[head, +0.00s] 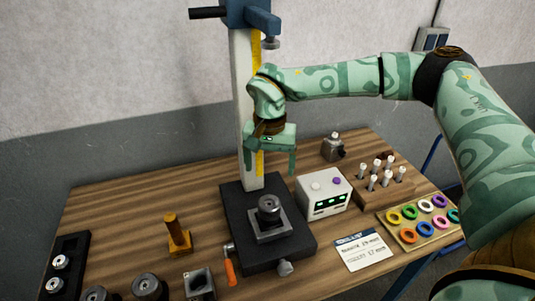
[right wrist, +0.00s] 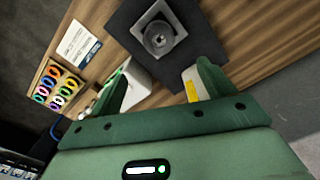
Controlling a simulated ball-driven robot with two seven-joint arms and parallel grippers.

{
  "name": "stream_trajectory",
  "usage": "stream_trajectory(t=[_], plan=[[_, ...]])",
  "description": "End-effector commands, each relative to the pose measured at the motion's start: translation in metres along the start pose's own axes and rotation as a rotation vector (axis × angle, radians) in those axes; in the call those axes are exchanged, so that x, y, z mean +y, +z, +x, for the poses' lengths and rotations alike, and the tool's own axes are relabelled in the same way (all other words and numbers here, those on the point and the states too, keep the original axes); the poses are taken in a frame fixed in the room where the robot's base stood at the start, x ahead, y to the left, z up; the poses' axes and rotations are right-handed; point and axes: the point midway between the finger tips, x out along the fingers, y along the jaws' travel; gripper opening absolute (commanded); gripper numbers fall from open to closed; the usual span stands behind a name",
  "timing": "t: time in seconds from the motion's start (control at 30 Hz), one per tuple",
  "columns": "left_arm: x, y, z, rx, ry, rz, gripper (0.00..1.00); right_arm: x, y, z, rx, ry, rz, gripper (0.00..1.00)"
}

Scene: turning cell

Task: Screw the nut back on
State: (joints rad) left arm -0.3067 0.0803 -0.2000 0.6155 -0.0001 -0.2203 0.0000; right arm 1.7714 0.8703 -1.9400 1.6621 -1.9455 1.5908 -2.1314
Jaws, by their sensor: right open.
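A dark round part with a hole in its top (head: 269,204) sits on a square grey block (head: 271,228) on the black base (head: 300,240) of the column stand. I cannot tell whether this round part is the nut. It also shows in the right wrist view (right wrist: 158,37). My right gripper (head: 270,172) is open and empty, fingers down, above and slightly behind the round part, in front of the stand's pale column. In the right wrist view its two fingers (right wrist: 163,75) are spread wide with nothing between them. My left gripper is not in view.
The column (head: 244,110) with its blue head (head: 250,14) stands close behind my gripper. A white box with green lights (head: 324,195) is right of the base. An orange-handled tool (head: 230,272) and a yellow-brown post (head: 178,236) are left. Coloured rings (head: 423,228) lie far right.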

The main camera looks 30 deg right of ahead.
Motion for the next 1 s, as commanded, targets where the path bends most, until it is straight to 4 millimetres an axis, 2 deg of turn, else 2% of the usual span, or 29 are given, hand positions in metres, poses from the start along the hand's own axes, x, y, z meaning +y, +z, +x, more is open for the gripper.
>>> stream_trajectory(t=[0.3,0.5,0.7,1.0], plan=[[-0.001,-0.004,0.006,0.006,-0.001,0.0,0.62,0.0,0.001,0.076,-0.004,0.003,0.0,0.82],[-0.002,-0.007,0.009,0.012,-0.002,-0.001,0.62,0.001,0.001,0.116,-0.003,0.002,0.0,0.82],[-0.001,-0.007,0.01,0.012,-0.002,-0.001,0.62,0.0,0.001,0.136,-0.002,0.0,-0.001,0.82],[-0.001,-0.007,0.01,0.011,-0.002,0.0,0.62,0.0,0.001,0.14,-0.001,0.0,0.0,0.82]])
